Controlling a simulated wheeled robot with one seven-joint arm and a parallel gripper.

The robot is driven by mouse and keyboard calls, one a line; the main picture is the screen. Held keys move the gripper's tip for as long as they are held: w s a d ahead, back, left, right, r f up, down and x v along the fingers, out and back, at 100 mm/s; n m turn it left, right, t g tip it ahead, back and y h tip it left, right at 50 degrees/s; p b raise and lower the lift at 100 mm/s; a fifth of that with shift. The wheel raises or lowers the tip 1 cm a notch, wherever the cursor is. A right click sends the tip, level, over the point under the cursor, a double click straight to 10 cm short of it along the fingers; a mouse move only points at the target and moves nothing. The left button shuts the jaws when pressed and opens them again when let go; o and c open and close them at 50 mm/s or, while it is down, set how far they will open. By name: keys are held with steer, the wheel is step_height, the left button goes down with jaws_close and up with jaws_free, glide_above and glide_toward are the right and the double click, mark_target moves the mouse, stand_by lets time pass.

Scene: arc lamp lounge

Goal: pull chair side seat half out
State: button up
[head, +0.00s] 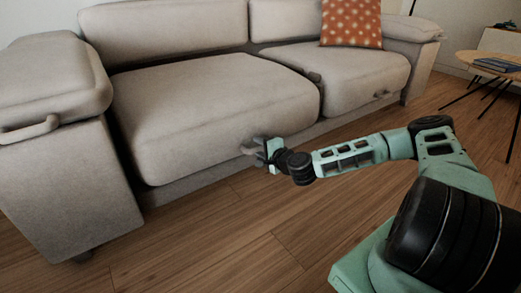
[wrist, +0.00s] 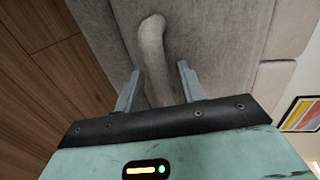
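The grey sofa has two seats. The larger left seat (head: 205,95) has a curved grey handle (head: 250,150) low on its front, towards its right end. My gripper (head: 264,152) is at the left seat's handle, in front of the sofa. In the wrist view, the handle (wrist: 151,45) runs between my two fingers (wrist: 159,72), with a gap showing beside the right finger. The fingers are open and not closed on it. Whether either finger touches the handle cannot be told.
The left armrest (head: 55,85) has its own handle (head: 30,131). An orange patterned cushion (head: 351,22) rests at the back of the right seat. A round wooden table (head: 490,62) with a blue book stands at the right. The wooden floor (head: 190,240) before the sofa is clear.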

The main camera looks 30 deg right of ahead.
jaws_close()
steer(key=s+p, duration=0.3)
steer(key=s, duration=0.7)
steer(key=shift+d, duration=0.2)
jaws_free()
steer(key=shift+s, duration=0.1)
steer(key=s+r+p, duration=0.3)
steer(key=s+p, duration=0.3)
steer(key=s, duration=1.1)
steer(key=shift+d+r, duration=0.2)
steer(key=shift+d, duration=0.1)
